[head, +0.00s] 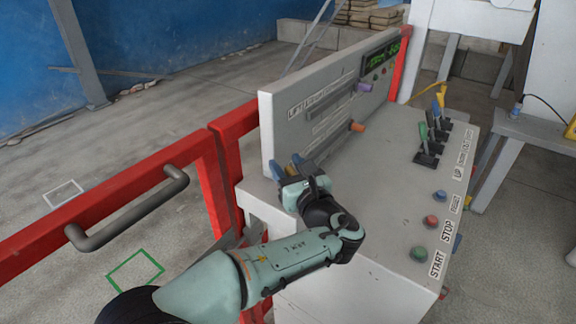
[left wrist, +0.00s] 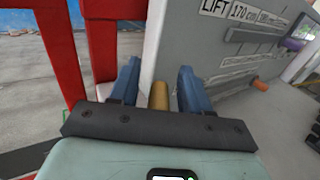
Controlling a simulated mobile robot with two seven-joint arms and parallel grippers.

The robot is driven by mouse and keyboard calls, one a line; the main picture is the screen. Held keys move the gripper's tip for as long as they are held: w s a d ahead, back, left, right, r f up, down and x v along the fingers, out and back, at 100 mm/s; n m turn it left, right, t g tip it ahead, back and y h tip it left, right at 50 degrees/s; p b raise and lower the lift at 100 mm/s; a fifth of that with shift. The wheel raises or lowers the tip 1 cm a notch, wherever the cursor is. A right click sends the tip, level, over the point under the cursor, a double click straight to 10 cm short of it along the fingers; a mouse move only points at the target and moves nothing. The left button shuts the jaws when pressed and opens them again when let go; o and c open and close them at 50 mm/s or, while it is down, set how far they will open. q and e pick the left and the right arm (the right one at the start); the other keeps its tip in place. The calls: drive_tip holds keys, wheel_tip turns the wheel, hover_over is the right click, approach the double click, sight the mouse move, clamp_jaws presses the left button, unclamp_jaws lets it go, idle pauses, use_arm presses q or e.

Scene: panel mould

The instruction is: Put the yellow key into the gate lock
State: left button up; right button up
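My left gripper (head: 286,168) is at the left end of the console, close to the upright panel's lower left corner. In the left wrist view its two blue fingers (left wrist: 158,85) stand apart. A dull yellow cylinder (left wrist: 158,96), which looks like the yellow key, lies between them with a gap on each side. Its lower part is hidden by the gripper, and I cannot tell what it sits in. I cannot make out the key in the head view. The red gate (head: 105,193) with a grey handle (head: 130,210) is to the left; no lock is clearly visible on it. My right gripper is not in view.
The upright panel (head: 325,100) carries an orange knob (head: 358,126) and a purple knob (head: 363,87). Levers (head: 428,150) and buttons (head: 430,221) stand on the console top (head: 385,180). A red post (head: 229,170) stands close left of the gripper.

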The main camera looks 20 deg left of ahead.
use_arm(q)
drive_tip(key=shift+d, duration=0.1)
drive_tip(key=v, duration=1.3)
drive_tip(key=shift+s, duration=0.15)
